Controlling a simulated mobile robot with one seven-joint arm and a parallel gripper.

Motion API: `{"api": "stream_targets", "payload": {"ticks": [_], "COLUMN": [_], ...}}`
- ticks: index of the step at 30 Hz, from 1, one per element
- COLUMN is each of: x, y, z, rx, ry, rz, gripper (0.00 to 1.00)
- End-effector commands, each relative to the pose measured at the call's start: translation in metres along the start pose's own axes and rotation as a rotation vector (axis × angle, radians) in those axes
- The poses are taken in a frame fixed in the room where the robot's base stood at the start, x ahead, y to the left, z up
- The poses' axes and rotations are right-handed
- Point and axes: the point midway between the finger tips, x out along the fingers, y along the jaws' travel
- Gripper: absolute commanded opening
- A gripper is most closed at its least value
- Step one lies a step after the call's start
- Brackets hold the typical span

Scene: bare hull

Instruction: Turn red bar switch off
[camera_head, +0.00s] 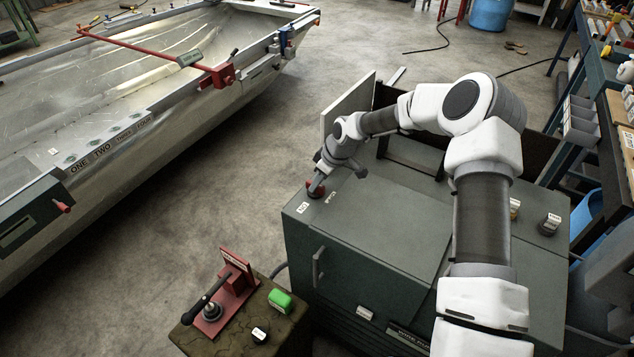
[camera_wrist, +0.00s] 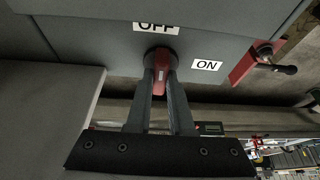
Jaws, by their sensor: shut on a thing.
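The red bar switch (camera_wrist: 160,76) sits on the grey cabinet face (camera_wrist: 90,45) in the wrist view. My gripper (camera_wrist: 161,68) is shut on it, one finger on each side of the bar. The bar lies upright in the picture, in line with the OFF label (camera_wrist: 156,27) above it. The ON label (camera_wrist: 207,65) is to its right. In the head view the red switch (camera_head: 316,190) is on the cabinet top's left corner, partly hidden under my gripper (camera_head: 318,180).
The grey cabinet (camera_head: 400,225) has a raised panel (camera_head: 346,105) behind my wrist and a dark knob (camera_head: 549,224) at right. A red lever device (camera_head: 225,295) and green box (camera_head: 280,300) stand on a block at front. A metal hull (camera_head: 140,140) is at left, with open floor between.

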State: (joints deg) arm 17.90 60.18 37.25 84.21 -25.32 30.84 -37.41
Motion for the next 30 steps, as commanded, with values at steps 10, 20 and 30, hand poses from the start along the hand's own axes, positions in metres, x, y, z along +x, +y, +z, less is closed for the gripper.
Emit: {"api": "stream_targets", "payload": {"ticks": [10,20,30], "x": [0.000,0.000,-0.031], "y": [0.000,0.000,0.001], "z": [0.000,0.000,0.000], "rx": [-0.003,-0.001,-0.001], "ry": [-0.001,-0.001,0.000], "rz": [0.000,0.000,0.004], "gripper": [0.29,0.50,0.50]}}
